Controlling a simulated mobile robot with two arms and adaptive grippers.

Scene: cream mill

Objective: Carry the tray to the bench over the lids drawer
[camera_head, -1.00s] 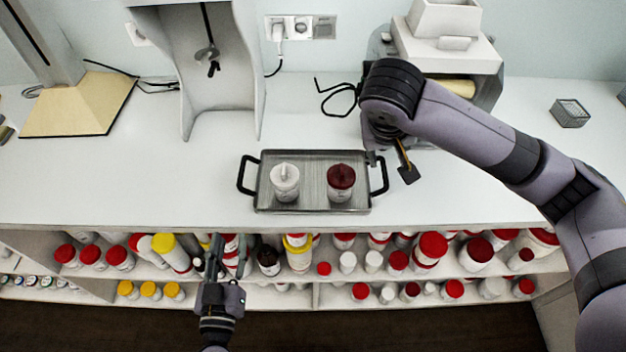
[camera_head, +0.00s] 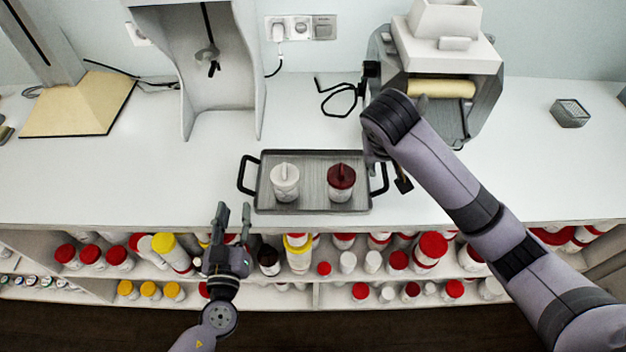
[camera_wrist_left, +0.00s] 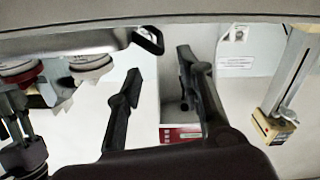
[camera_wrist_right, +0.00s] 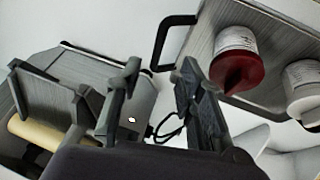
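The grey tray (camera_head: 313,196) lies flat on the white bench (camera_head: 130,190), near its front edge. It bears a white-lidded jar (camera_head: 285,182) and a dark-red-lidded jar (camera_head: 341,183). Its black left handle (camera_head: 245,175) and right handle (camera_head: 381,178) stick out sideways. My left gripper (camera_head: 232,210) is open and empty, in front of the bench edge and short of the left handle. Its wrist view shows that handle (camera_wrist_left: 149,40) beyond the spread fingers. My right gripper (camera_head: 388,174) is at the right handle, partly hidden by its own arm; its wrist view (camera_wrist_right: 158,72) shows spread fingers, with the handle (camera_wrist_right: 165,42) just beyond. No lids drawer is identifiable.
A roller machine (camera_head: 470,60) stands behind my right arm. A white stand (camera_head: 220,60) and a stand with a beige base (camera_head: 80,105) are at the back left. Shelves below hold several jars (camera_head: 300,255). A small mesh box (camera_head: 570,112) sits at right. Bench left of the tray is clear.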

